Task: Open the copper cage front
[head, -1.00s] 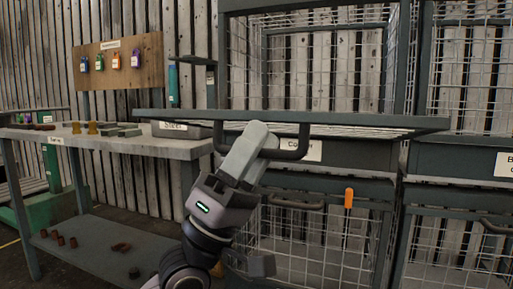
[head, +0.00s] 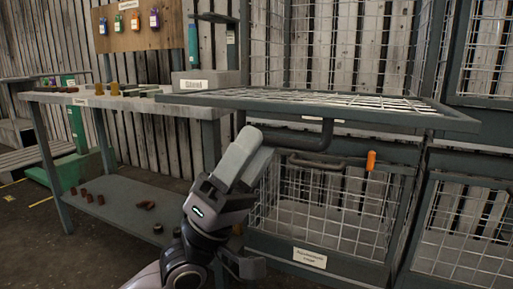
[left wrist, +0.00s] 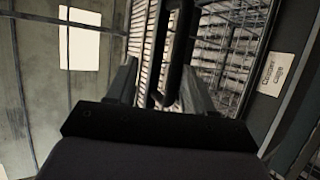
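The copper cage front (head: 445,119) is a grey-framed wire mesh panel. In the head view it is swung down and juts out about level, and the cage opening above it is clear. Its dark bar handle (head: 326,135) hangs under the panel. My left gripper (head: 250,150) is below the panel's left part, at the handle's left end. In the left wrist view, the fingers (left wrist: 160,88) stand apart with the dark handle (left wrist: 178,50) between them and gaps showing beside it. The copper cage label (left wrist: 270,75) shows at right. My right gripper is not in view.
Below is another closed mesh cage with a label (head: 310,258), its own handle (head: 317,164) and an orange piece (head: 371,160). A workbench (head: 150,105) with small parts and a labelled block stands at left. More mesh cages (head: 470,225) stand at right.

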